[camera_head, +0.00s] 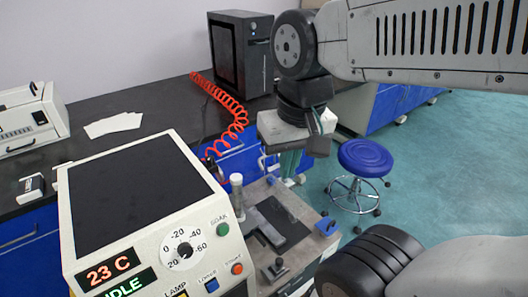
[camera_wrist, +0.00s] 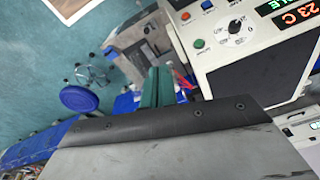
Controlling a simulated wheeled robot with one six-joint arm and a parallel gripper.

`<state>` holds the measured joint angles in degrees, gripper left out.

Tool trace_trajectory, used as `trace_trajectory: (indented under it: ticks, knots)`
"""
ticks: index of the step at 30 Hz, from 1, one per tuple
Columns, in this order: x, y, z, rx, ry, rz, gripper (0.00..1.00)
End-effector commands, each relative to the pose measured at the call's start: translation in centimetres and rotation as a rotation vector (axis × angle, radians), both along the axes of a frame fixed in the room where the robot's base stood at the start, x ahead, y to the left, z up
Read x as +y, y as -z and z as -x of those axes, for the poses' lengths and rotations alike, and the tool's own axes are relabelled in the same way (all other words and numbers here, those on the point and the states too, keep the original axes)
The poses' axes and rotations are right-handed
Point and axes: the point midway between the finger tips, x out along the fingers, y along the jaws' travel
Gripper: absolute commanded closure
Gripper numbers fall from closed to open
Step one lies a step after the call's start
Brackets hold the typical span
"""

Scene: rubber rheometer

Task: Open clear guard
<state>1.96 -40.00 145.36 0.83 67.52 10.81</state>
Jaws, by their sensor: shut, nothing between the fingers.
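I cannot make out a clear guard in either view. The cream machine (camera_head: 140,210) with a black top, a dial and a "23 C" display stands at the lower left in the head view. It also shows upside down at the upper right in the wrist view (camera_wrist: 235,60). A grey platform (camera_head: 255,205) with a post and a dark plate sits to its right. My gripper (camera_head: 289,163) points down above the far side of this platform, with its green fingers shut and empty. The fingers also show in the wrist view (camera_wrist: 158,86). My arm covers part of the area behind them.
A black box-shaped device (camera_head: 240,52) stands on the dark bench at the back. A red coiled hose (camera_head: 225,100) runs from it toward the machine. A blue stool (camera_head: 365,156) stands on the open green floor at the right. White papers (camera_head: 113,125) lie on the bench.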

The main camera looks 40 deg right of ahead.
Motion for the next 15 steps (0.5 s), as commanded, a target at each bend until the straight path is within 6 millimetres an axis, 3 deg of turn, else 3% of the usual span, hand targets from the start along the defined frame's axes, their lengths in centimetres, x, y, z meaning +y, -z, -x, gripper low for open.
trace_trajectory:
  ticks: [8,15]
  knots:
    - [-3.2,2.2,-9.3,-0.006,0.962,-0.17,1.0]
    - [-8.6,6.4,-17.1,-0.004,1.888,-0.345,1.0]
